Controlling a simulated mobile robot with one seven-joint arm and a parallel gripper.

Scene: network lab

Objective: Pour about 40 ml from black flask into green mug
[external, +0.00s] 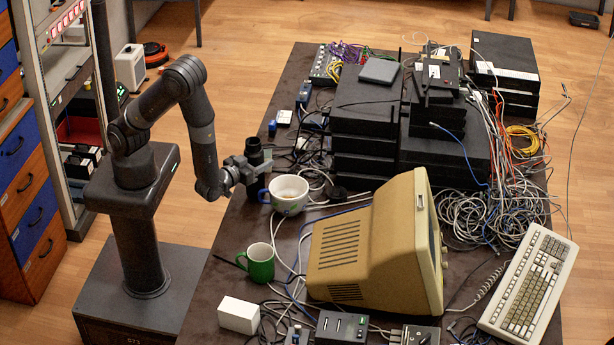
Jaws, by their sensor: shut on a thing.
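The black flask (254,152) is in my gripper (246,168), upright, near the left edge of the table in the external view. My gripper is shut on it from the left side. The flask's lower part is partly hidden by the gripper, and I cannot tell whether its base touches the table. The green mug (260,264) stands upright on the table, nearer the camera, well apart from the flask. I cannot see what is inside the mug.
A white mug with a blue handle (286,195) stands close beside the flask. A beige monitor (372,248) is right of the green mug. A white box (238,315) lies in front. Cables (478,218) and black devices (366,110) crowd the table. A bare strip runs along the left edge.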

